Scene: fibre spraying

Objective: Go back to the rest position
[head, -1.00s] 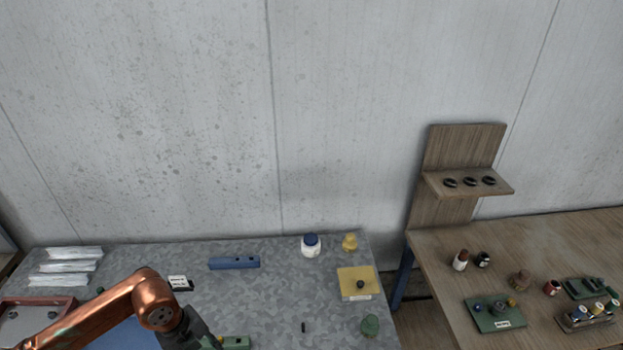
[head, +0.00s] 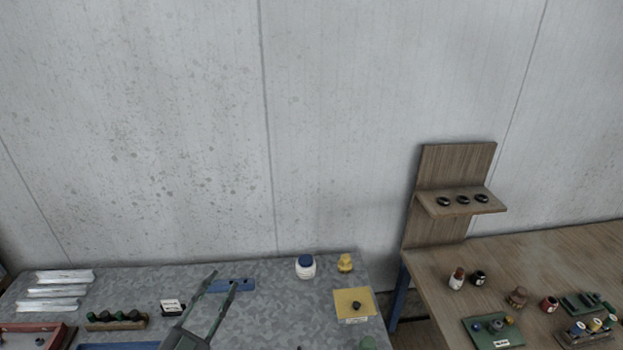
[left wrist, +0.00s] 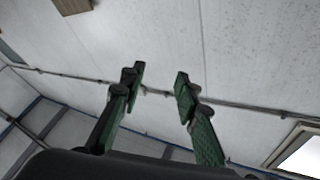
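My left gripper (head: 223,296) shows at the bottom of the head view. Its two dark green fingers point up and stand apart, in front of the grey table and the blue holder (head: 240,286). In the left wrist view the two green fingers (left wrist: 160,85) are spread with nothing between them, and only wall and ceiling show behind. My right gripper is not in view.
The grey table (head: 285,300) bears a white jar with a blue lid (head: 305,267), a yellow item (head: 345,262), a yellow pad (head: 354,304) and several clear packets (head: 55,291). A wooden table (head: 420,262) with a shelf (head: 460,206) stands at right.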

